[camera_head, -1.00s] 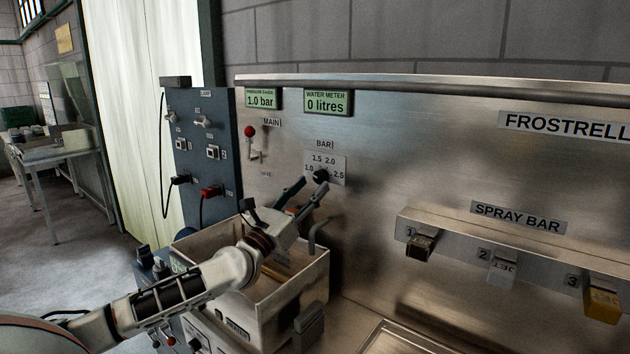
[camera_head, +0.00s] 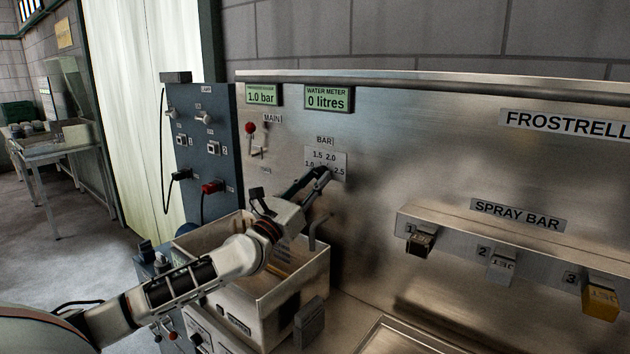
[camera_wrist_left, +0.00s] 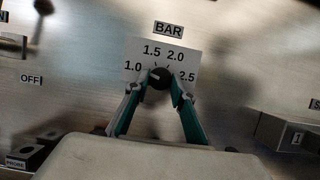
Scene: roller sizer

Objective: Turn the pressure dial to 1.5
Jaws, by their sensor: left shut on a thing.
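The pressure dial (camera_wrist_left: 160,77) is a small black knob on a white BAR plate (camera_wrist_left: 184,56) marked 1.0, 1.5, 2.0 and 2.5. In the left wrist view a light pointer line on the knob points left, towards 1.0. My left gripper (camera_head: 322,174) has its fingers on both sides of the knob and is shut on it; the fingers also show in the left wrist view (camera_wrist_left: 157,92). In the head view the fingers hide the knob. The pressure gauge display (camera_head: 262,95) reads 1.0 bar. My right gripper is not in view.
The water meter display (camera_head: 328,99) reads 0 litres. A red-tipped MAIN lever (camera_head: 250,128) is left of the dial plate. An open steel box (camera_head: 300,283) stands below my left wrist. The spray bar (camera_head: 480,235) with several valves juts out at right.

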